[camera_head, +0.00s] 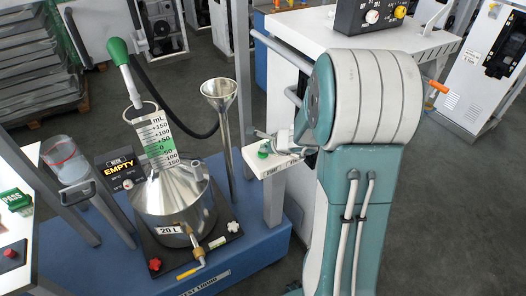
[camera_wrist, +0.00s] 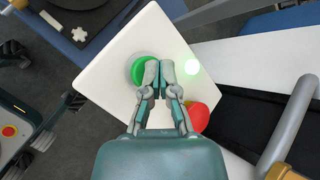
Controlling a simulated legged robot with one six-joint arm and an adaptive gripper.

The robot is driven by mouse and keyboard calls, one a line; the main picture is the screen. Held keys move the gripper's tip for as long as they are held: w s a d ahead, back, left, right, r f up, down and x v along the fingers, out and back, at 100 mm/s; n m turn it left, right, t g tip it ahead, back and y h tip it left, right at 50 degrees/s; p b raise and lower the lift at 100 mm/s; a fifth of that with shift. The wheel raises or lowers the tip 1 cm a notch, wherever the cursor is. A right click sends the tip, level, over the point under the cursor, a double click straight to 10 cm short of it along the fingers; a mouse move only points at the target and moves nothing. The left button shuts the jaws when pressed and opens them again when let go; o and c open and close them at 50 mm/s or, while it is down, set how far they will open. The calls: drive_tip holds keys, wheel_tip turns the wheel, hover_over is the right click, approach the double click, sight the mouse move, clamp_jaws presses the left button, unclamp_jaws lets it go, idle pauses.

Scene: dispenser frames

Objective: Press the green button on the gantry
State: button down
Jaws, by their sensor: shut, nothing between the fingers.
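The green button (camera_head: 264,150) sits on a white panel (camera_head: 255,160) of the gantry, near the panel's left end. In the wrist view the green button (camera_wrist: 138,70) is partly covered by my fingertips. My gripper (camera_wrist: 158,70) is shut and empty, with its fingertips over the button's right edge; I cannot tell whether they touch it. In the head view my gripper (camera_head: 282,142) is just right of the button, at the panel. A red button (camera_wrist: 200,117) is on the same panel, right of my fingers, and a pale lit spot (camera_wrist: 192,66) shows above it.
A steel vessel (camera_head: 172,200) with a green-handled hose (camera_head: 118,50) stands on a blue base left of the panel. A grey rail (camera_wrist: 290,120) runs at right in the wrist view.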

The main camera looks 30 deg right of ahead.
idle(0.4)
drive_tip(key=shift+r, duration=0.8)
drive_tip(key=shift+r, duration=2.55)
